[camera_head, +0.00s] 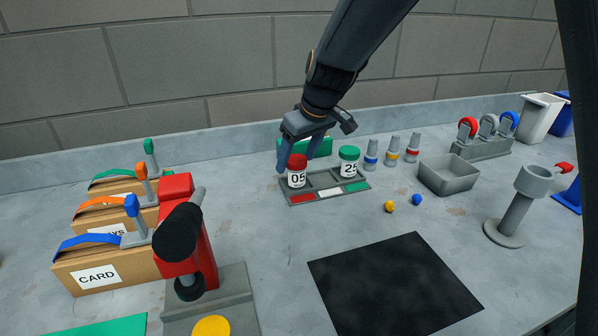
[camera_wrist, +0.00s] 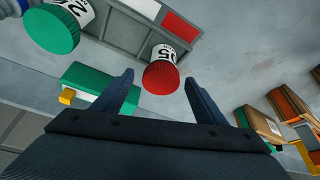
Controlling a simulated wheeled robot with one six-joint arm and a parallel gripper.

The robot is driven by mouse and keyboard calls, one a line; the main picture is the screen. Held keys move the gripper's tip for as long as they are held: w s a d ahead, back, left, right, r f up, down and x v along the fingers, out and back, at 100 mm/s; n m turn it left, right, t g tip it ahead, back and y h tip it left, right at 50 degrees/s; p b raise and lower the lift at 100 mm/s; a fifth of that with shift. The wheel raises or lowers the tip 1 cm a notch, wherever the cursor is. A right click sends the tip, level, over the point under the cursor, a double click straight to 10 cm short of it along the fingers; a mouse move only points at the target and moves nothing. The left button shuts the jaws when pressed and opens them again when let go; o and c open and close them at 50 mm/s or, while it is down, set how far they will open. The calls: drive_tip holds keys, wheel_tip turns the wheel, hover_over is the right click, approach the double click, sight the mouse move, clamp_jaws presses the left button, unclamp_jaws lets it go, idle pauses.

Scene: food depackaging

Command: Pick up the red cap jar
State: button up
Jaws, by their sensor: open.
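The red cap jar (camera_head: 297,171) has a white label reading 05 and stands upright at the left end of a grey tray (camera_head: 328,181). In the wrist view its red cap (camera_wrist: 160,78) lies ahead of and between the two fingers. My gripper (camera_head: 298,150) is open and empty, just above and behind the jar. It also shows in the wrist view (camera_wrist: 165,88), with a finger on either side. Whether a finger touches the jar I cannot tell. A green cap jar (camera_head: 349,160) labelled 25 stands at the tray's right end.
A green block (camera_head: 310,148) lies behind the tray. Small banded bottles (camera_head: 391,150) and a grey bin (camera_head: 448,174) stand to the right. A red press (camera_head: 184,240) and cardboard boxes (camera_head: 105,262) stand left. A black mat (camera_head: 394,284) lies in front, with bare table between it and the tray.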

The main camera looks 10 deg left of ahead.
drive_tip(key=shift+x, duration=0.75)
drive_tip(key=c, duration=1.2)
drive_tip(key=shift+o, duration=0.2)
drive_tip(key=shift+r, duration=0.15)
